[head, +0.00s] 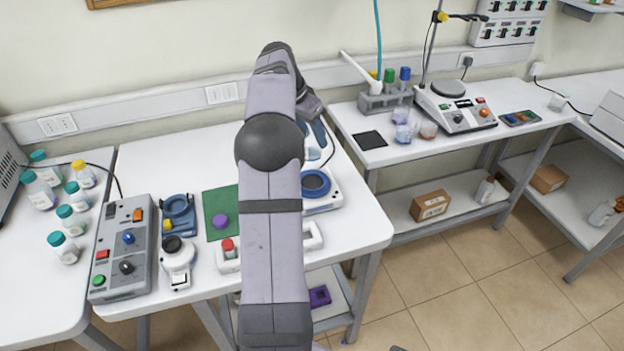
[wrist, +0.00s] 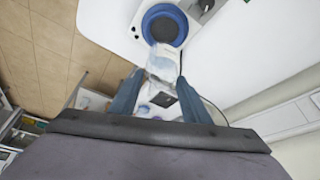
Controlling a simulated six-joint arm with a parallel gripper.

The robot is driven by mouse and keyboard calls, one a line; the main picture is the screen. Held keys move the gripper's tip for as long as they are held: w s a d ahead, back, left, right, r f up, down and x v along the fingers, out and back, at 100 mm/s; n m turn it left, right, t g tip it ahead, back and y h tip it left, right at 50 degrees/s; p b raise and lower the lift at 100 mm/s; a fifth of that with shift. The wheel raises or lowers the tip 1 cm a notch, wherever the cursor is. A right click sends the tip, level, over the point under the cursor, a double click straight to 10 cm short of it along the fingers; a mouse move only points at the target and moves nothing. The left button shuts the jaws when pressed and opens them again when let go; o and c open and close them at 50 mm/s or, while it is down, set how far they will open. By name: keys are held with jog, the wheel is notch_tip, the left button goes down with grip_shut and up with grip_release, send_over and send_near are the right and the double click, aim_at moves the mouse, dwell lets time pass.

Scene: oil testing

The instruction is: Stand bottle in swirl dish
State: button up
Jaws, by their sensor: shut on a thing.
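The swirl dish (head: 316,183) is a round blue dish with a dark centre on a white device at the right of the middle bench. In the wrist view the dish (wrist: 164,25) lies at the top centre and looks empty. My gripper (wrist: 160,82) is shut on a pale, see-through bottle (wrist: 162,62), held between its two blue fingers. The bottle's end overlaps the lower rim of the dish in the wrist view; I cannot tell whether they touch. In the head view my arm hides most of the gripper and the bottle.
A green mat (head: 218,212) with a purple cap, a control box (head: 122,248) and small devices stand left of my arm. Several capped bottles (head: 66,218) stand on the left bench. The right bench holds a hotplate (head: 455,104) and a tube rack (head: 384,101).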

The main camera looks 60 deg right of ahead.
aim_at(311, 160)
jog(key=shift+f+p, duration=1.5)
jog(key=shift+f, duration=3.4)
jog(key=shift+f, duration=0.15)
jog(key=o, duration=1.2)
jog(key=shift+c, duration=0.2)
jog(key=shift+w+a+r, duration=0.1)
jog(key=shift+w+r, duration=0.05)
jog(key=shift+r, duration=0.45)
jog(key=b+v, duration=0.3)
jog(key=v, duration=0.8)
